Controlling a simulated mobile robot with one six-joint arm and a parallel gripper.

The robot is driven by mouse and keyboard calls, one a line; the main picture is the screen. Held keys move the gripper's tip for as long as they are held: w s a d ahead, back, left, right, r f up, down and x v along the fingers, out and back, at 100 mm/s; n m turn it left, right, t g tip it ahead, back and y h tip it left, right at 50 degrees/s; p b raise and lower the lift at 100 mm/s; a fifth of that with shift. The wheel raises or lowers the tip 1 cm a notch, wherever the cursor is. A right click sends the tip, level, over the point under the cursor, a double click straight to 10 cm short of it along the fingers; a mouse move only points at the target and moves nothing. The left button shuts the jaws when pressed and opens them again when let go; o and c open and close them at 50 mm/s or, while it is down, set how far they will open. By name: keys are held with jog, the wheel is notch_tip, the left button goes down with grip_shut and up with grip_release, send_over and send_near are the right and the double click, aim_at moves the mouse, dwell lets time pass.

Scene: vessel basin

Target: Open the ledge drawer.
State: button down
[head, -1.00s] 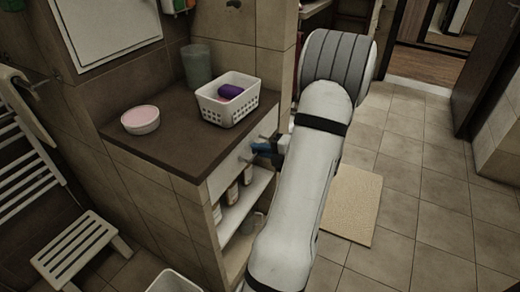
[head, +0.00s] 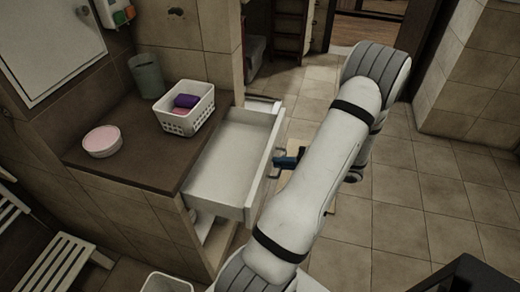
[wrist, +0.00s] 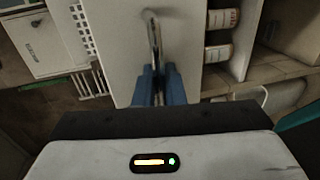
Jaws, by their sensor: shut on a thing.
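The ledge drawer (head: 222,163) is pulled out from under the brown ledge top (head: 130,125). Its white inside is visible and looks empty. Its front faces my arm and carries a metal bar handle (wrist: 153,40). My gripper (head: 287,161) is at the handle, with its blue fingers on it. In the wrist view the blue fingers (wrist: 158,82) are shut on the handle, one on each side. My arm hides part of the floor beyond the drawer.
On the ledge stand a white basket (head: 186,112) with purple and pink things in it, a pink-topped bowl (head: 102,141) and a grey-green cup (head: 146,75). Bottles (wrist: 221,35) sit on a shelf below. A slatted stool (head: 62,262) is at lower left.

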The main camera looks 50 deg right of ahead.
jog(key=shift+f+p+v, duration=0.2)
jog(key=shift+p+v, duration=0.05)
jog(key=shift+v, duration=0.6)
jog(key=shift+f+p+v, duration=0.15)
jog(key=shift+p+v, duration=0.05)
jog(key=shift+v, duration=0.65)
jog(key=shift+s, duration=0.15)
jog(key=c, duration=1.9)
grip_release()
jog(key=shift+d, duration=0.1)
jog(key=v, duration=0.7)
jog(key=shift+s+d, duration=0.15)
jog(key=shift+s, duration=0.2)
